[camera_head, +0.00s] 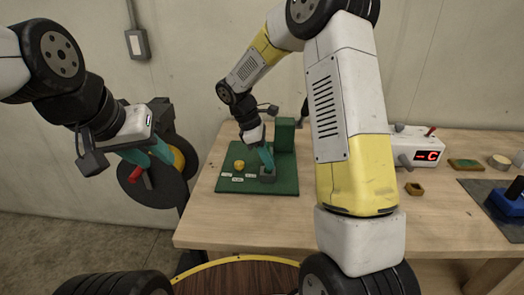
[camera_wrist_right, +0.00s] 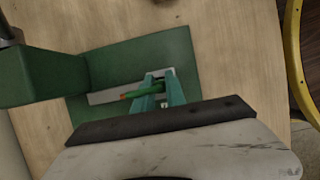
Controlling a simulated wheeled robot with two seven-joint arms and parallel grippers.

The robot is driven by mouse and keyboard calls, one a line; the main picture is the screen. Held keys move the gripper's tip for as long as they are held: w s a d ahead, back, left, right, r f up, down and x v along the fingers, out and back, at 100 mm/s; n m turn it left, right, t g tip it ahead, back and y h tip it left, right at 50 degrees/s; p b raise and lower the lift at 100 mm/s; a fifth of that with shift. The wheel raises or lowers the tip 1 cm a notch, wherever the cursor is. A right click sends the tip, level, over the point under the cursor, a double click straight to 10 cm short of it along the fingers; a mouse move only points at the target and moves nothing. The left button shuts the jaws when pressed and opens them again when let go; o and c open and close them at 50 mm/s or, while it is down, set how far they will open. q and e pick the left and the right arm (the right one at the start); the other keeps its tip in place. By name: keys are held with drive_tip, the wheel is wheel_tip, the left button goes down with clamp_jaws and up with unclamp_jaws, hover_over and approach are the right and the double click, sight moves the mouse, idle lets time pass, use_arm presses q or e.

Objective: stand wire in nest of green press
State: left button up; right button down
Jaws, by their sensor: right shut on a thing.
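The green press has a flat green base (camera_head: 228,184) and an upright green block (camera_head: 284,136) on the table. Its small grey nest (camera_head: 268,178) sits near the base's front right corner; the nest also shows as a grey strip in the right wrist view (camera_wrist_right: 103,97). My right gripper (camera_head: 267,168) points down at the nest, its teal fingertips (camera_wrist_right: 161,92) shut on a short green wire with an orange tip (camera_wrist_right: 131,94). In the wrist view the wire is over the nest; whether it touches is unclear. My left gripper (camera_head: 148,158) is open, its teal fingers apart.
A yellow button (camera_head: 239,164) and pale labels are on the press base. A white box with a red display (camera_head: 427,156), small blocks and a blue device (camera_head: 508,200) are at right.

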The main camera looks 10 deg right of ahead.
drive_tip(key=c, duration=1.4)
unclamp_jaws()
drive_tip(key=shift+f, duration=0.1)
drive_tip(key=shift+o, duration=0.2)
drive_tip(key=s+v, duration=0.1)
drive_tip(key=v, duration=1)
drive_tip(key=s+d+r+m+t+y, duration=0.2)
drive_tip(key=s+d+r+m+y, duration=0.25)
drive_tip(key=s+r+m, duration=0.4)
drive_tip(key=s+d+m+t+y, duration=0.2)
drive_tip(key=s+m+t, duration=0.3)
drive_tip(key=s, duration=0.8)
drive_tip(key=shift+s+d+m, duration=0.15)
drive_tip(key=shift+d+m, duration=0.25)
drive_tip(key=shift+m, duration=0.45)
